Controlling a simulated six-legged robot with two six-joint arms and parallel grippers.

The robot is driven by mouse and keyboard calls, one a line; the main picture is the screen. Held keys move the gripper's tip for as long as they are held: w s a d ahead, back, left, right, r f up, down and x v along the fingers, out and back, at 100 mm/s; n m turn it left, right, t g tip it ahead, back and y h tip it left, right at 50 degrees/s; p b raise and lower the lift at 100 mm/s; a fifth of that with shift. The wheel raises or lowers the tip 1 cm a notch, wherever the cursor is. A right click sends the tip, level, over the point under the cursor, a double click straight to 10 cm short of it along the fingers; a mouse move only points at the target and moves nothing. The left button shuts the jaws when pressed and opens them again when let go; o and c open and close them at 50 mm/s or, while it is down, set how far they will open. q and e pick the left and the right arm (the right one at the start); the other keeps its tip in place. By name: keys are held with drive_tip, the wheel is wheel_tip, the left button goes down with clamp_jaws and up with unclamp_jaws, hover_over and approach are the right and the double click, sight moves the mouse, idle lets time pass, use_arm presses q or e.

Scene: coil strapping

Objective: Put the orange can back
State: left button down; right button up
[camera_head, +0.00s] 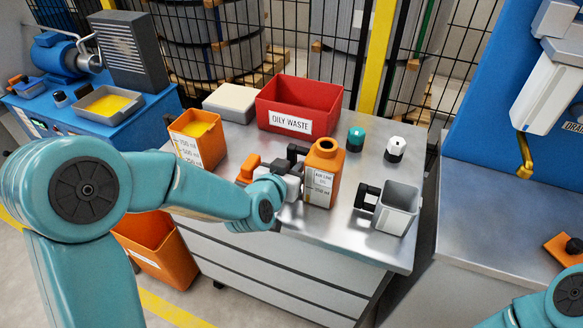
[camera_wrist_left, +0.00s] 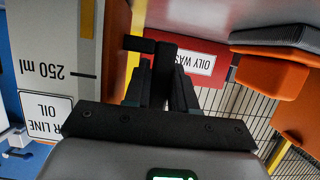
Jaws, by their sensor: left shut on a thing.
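The orange can (camera_head: 323,170), with a round neck and a white label, is upright over the metal bench top. Whether its base touches the bench is hard to tell. My left gripper (camera_head: 297,160) is at the can's left side, shut on its black handle. In the left wrist view the dark fingers (camera_wrist_left: 160,85) close around the handle (camera_wrist_left: 150,45). The can's marked side (camera_wrist_left: 50,60) fills the left of that view, upside down, with a 250 ml mark. My right gripper is out of view; only part of my right arm shows at the lower right.
A red OILY WASTE bin (camera_head: 300,94) stands behind the can. An orange measuring container (camera_head: 200,125) and a pale box (camera_head: 232,98) are left. A grey jug (camera_head: 398,210) is right, with teal (camera_head: 356,138) and white-topped (camera_head: 395,149) small bottles behind. Bare bench lies between them.

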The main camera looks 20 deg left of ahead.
use_arm(q)
drive_tip(key=shift+f, duration=0.15)
drive_tip(key=c, duration=0.9)
unclamp_jaws()
